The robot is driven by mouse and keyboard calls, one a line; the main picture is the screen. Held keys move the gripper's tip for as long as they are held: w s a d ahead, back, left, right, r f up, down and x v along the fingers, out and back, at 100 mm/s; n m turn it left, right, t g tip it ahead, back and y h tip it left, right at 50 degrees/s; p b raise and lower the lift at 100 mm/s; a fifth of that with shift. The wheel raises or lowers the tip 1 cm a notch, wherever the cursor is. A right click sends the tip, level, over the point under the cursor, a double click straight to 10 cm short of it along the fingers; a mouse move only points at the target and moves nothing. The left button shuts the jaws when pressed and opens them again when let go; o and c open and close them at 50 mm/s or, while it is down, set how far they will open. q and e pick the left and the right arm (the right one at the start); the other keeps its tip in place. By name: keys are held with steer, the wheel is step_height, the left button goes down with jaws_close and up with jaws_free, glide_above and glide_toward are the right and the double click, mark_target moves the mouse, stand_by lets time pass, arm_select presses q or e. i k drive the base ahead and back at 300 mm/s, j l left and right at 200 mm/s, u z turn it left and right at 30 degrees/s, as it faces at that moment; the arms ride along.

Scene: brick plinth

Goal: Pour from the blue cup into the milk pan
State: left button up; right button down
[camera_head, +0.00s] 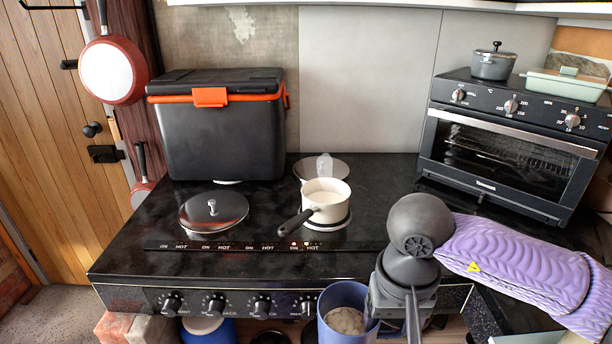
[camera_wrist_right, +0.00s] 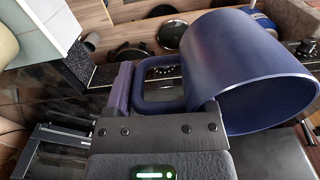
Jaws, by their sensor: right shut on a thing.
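The blue cup (camera_head: 341,297) is in front of the cooktop's front edge, mouth up, with pale lumpy contents (camera_head: 345,320) inside. My right gripper (camera_head: 385,318) is at the cup's right side. In the right wrist view the cup (camera_wrist_right: 235,65) is large, and the right gripper (camera_wrist_right: 165,108) is shut on its handle (camera_wrist_right: 158,70). The cream milk pan (camera_head: 327,212) sits on the cooktop behind the cup, its dark handle (camera_head: 295,223) pointing front-left. The pan's inside looks pale; I cannot tell what it holds. My left gripper is not in view.
A lid (camera_head: 213,212) lies left of the pan on the black cooktop (camera_head: 150,230). A black cooler (camera_head: 225,135) stands behind. An oven (camera_head: 505,150) stands at right. A purple oven mitt (camera_head: 515,260) lies close to my right arm. Knobs (camera_head: 262,307) line the front edge.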

mark_target(325, 198)
steer(key=i+j+u, duration=0.2)
steer(key=i, duration=0.4)
steer(key=i+u, duration=0.25)
steer(key=i, duration=0.3)
